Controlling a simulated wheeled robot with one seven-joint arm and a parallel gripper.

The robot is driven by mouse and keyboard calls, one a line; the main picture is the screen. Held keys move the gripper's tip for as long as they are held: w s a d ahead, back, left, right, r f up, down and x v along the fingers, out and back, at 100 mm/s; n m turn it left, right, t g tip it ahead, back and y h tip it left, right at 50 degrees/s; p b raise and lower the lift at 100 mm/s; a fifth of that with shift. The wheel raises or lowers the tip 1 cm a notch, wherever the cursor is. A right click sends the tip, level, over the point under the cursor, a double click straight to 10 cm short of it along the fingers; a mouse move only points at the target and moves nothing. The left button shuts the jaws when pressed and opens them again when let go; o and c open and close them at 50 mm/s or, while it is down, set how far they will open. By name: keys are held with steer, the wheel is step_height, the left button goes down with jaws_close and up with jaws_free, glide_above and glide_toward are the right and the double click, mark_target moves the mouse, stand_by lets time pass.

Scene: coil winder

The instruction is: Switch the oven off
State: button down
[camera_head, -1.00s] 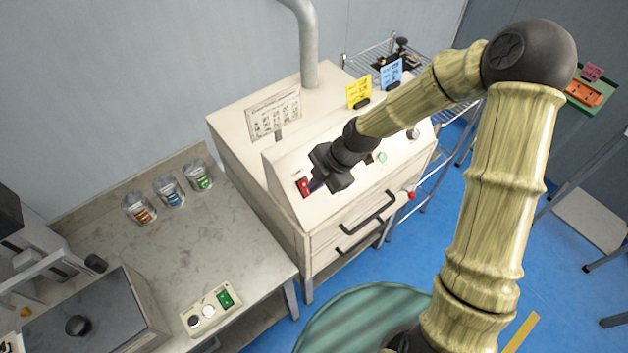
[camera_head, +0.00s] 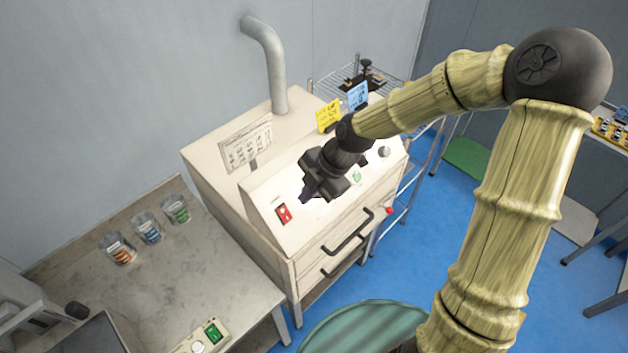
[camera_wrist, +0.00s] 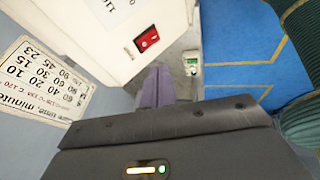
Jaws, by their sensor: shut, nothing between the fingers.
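The oven (camera_head: 225,190) is a cream cabinet with a sloping front panel and two dark handles. A red rocker switch (camera_head: 283,213) sits at the left of that panel and shows clearly in the wrist view (camera_wrist: 147,40). I cannot tell which way it is tipped. My gripper (camera_head: 307,196) is shut and empty, in front of the panel and to the right of the switch, apart from it in the picture. In the wrist view its purple-grey fingers (camera_wrist: 157,88) are together, just below the switch.
The left bench (camera_head: 165,270) holds jars and a control box (camera_head: 205,338).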

steer(key=shift+w+v, duration=0.1)
steer(key=shift+v, duration=0.95)
steer(key=shift+w+v, duration=0.15)
steer(key=shift+v, duration=0.9)
steer(key=shift+a+r, duration=0.1)
steer(key=shift+a, duration=0.05)
steer(key=s+d+f+m+t+h+b, duration=0.1)
steer(key=s+d+m, duration=0.3)
steer(key=d+m, duration=0.5)
steer(key=s+d+f+m+t+h+b, duration=0.1)
steer(key=s+d+m+h, duration=0.3)
steer(key=d+m, duration=0.5)
steer(key=shift+s+d+f+m+t+b, duration=0.2)
steer(key=shift+m+t+b, duration=0.35)
steer(key=shift+m, duration=3.95)
